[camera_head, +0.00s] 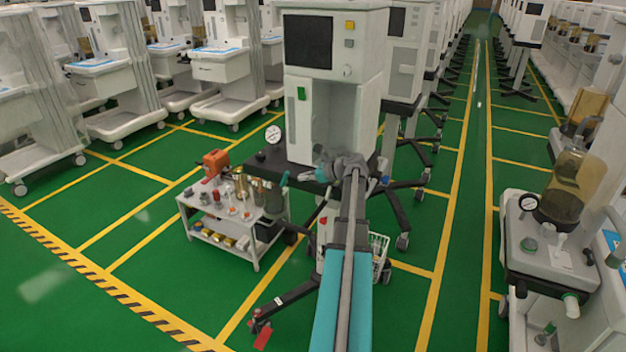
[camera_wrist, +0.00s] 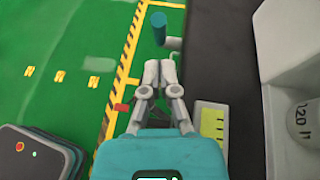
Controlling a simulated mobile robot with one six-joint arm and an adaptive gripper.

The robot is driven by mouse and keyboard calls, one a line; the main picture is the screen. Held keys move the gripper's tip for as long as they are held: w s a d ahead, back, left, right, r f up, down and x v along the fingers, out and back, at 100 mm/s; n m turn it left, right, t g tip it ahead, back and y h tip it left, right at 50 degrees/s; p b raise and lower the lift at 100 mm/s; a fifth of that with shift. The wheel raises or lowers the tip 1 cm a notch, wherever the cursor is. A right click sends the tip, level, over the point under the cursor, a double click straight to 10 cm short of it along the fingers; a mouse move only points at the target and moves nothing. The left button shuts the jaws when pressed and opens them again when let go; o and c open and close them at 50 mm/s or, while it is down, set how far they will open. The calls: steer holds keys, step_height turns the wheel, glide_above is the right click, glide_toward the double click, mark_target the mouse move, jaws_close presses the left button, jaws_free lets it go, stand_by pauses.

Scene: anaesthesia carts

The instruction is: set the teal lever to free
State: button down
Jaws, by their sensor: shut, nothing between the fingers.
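The teal lever (camera_wrist: 159,28) shows in the wrist view as a short teal cylinder, just beyond my fingertips, with a grey piece beside its lower end. In the head view the teal lever (camera_head: 284,180) stands at the front left edge of the dark cart top. My gripper (camera_wrist: 160,66) is shut and empty, its fingertips together and apparently a little short of the lever. In the head view my gripper (camera_head: 318,172) is over the cart top, partly hidden by my arm. Any lever marking is too small to read.
The white machine body (camera_head: 332,90) rises behind my gripper. A small trolley (camera_head: 225,240) with bottles and an orange device (camera_head: 215,163) stands to the left. A round gauge (camera_head: 273,134) stands near the cart's left corner. Green floor is open at the front left.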

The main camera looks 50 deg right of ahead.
mark_target(296, 178)
steer(key=shift+b+x, duration=0.5)
steer(key=shift+x, duration=1.3)
steer(key=shift+s+d, duration=0.1)
